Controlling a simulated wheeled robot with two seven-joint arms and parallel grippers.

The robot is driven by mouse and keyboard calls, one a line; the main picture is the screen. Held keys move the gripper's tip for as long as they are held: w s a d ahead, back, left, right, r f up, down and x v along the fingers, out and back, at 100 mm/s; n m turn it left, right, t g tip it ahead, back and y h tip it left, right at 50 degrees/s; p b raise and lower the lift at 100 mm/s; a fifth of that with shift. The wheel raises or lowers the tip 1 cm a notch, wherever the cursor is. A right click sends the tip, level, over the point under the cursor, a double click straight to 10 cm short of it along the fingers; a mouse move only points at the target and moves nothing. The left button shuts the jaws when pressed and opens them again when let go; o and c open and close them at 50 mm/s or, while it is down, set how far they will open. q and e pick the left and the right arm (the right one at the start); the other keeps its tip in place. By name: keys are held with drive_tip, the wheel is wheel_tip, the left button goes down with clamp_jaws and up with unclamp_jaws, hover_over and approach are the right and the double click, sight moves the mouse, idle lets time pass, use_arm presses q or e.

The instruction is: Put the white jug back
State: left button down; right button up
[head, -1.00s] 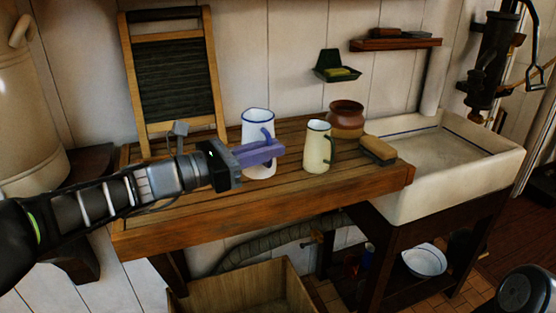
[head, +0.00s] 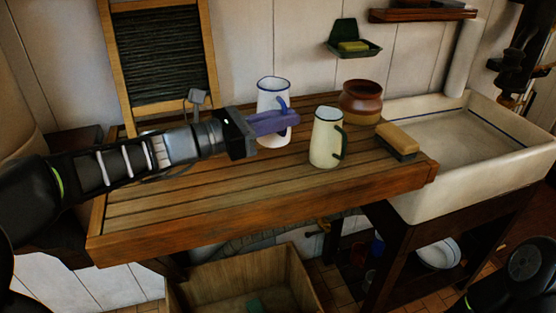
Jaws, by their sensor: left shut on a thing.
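The white jug (head: 270,97) has a blue rim and a blue handle. It is upright over the wooden draining table, left of the cream jug; I cannot tell whether its base touches the boards. My left gripper (head: 285,121) reaches in from the left, and its purple fingers are shut on the white jug at its handle side, covering part of its body. My right gripper is not in view; only a dark part of my right arm shows at the bottom right.
The cream jug (head: 325,140) with a green handle stands close on the right. Behind it is a brown pot (head: 361,102); a brush (head: 397,140) lies right of it. A washboard (head: 163,65) leans at the back left. The table's front left (head: 180,209) is clear.

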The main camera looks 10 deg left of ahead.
sight(282, 135)
use_arm(q)
drive_tip(key=shift+f, duration=2.35)
drive_tip(key=shift+f, duration=1.9)
drive_tip(key=shift+f, duration=0.15)
drive_tip(key=c, duration=1.5)
unclamp_jaws()
drive_tip(key=shift+r, duration=0.2)
